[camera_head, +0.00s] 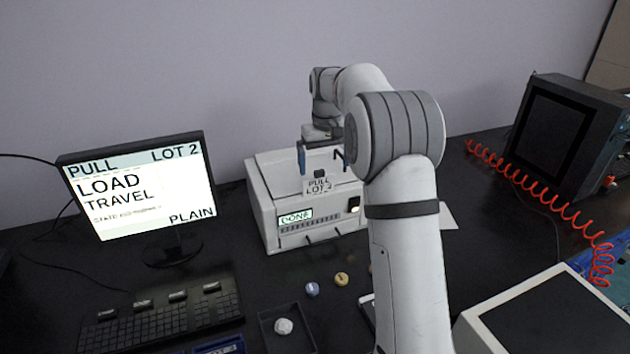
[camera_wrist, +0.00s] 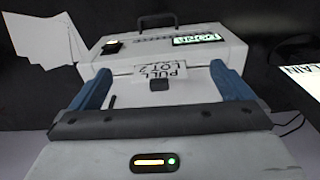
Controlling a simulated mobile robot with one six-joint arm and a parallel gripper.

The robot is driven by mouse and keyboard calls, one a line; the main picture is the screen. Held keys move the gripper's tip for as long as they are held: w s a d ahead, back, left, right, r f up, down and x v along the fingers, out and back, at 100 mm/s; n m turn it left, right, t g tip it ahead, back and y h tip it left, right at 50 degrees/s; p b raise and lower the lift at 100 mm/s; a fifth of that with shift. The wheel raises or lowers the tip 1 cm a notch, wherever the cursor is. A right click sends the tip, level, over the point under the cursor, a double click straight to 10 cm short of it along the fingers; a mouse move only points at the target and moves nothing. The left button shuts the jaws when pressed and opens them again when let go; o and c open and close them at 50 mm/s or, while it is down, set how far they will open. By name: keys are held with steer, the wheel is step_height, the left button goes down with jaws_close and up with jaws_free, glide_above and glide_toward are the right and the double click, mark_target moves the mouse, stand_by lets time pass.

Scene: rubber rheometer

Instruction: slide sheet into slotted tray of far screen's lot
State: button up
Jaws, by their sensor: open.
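My gripper (camera_head: 321,157) is open, with blue fingers, over the top of a white box-shaped instrument (camera_head: 268,222). A white card reading "PULL LOT 2" (camera_head: 319,188) is at the instrument's front top edge. In the wrist view this card (camera_wrist: 158,72), with a small dark tab, shows between the open fingers (camera_wrist: 162,88); I see no grip on it. The monitor (camera_head: 140,190) on the left reads "PULL LOT 2", "LOAD TRAVEL", "PLAIN". White sheets (camera_wrist: 42,38) lie beside the instrument in the wrist view. I cannot make out a slotted tray.
A keyboard (camera_head: 160,322) lies before the monitor. A dark tray (camera_head: 268,336) holds a white lump, with small round pieces (camera_head: 341,279) nearby. A dark unit (camera_head: 565,130) and a red coiled hose (camera_head: 540,207) are at right. A pale-framed dark panel (camera_head: 490,335) is at lower right.

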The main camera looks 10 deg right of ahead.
steer(key=p, duration=0.1)
glide_above(319, 177)
steer(key=f, duration=0.3)
steer(key=shift+w+d+f, duration=0.2)
steer(key=shift+w+d, duration=0.05)
steer(key=shift+w, duration=0.15)
step_height(319, 177, down, 8)
steer(key=shift+a+r+p, duration=0.1)
steer(key=shift+p, duration=0.95)
steer(key=c, duration=0.7)
